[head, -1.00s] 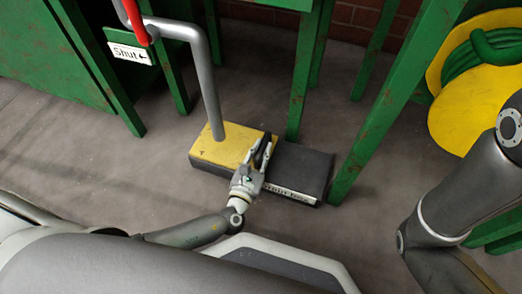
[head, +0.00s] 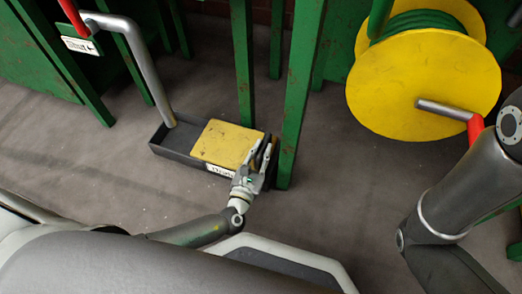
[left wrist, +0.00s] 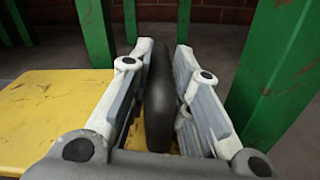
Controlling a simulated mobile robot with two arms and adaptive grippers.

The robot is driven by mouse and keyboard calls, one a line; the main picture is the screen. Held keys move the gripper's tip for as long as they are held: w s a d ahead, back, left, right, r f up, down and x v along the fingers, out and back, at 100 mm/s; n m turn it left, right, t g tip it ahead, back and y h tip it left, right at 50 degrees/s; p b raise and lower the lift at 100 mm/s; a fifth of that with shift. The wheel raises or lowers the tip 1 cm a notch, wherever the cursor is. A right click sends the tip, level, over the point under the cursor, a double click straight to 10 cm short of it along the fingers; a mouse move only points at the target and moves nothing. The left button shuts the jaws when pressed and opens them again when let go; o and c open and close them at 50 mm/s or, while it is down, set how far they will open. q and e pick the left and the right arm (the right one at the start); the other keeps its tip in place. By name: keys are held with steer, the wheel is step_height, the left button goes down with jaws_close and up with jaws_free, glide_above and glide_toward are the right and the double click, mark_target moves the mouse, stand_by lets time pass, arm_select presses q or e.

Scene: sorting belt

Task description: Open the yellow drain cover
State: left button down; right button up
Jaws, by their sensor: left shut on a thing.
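The yellow drain cover (head: 226,145) lies over the right part of a dark drain box (head: 190,161). The box's left part is uncovered, and its dark inside shows. My left gripper (head: 262,156) is at the cover's right end, shut on its black upright handle. In the left wrist view the handle (left wrist: 160,105) stands between the two fingers (left wrist: 160,60), with the yellow cover (left wrist: 50,105) to the left. The label on the box front is partly hidden by the gripper. My right arm shows at the right, but its gripper is out of the picture.
A grey pipe (head: 146,75) comes down into the uncovered left part of the box. A green post (head: 297,100) stands close to the right of my left gripper. A yellow hose reel (head: 425,85) is at the upper right. The floor in front is clear.

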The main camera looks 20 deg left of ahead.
arm_select(q)
steer(key=shift+s+d+f, duration=0.15)
steer(key=c, duration=1.3)
jaws_free()
steer(key=shift+r, duration=0.2)
steer(key=shift+r, duration=4.9)
steer(key=shift+r, duration=0.1)
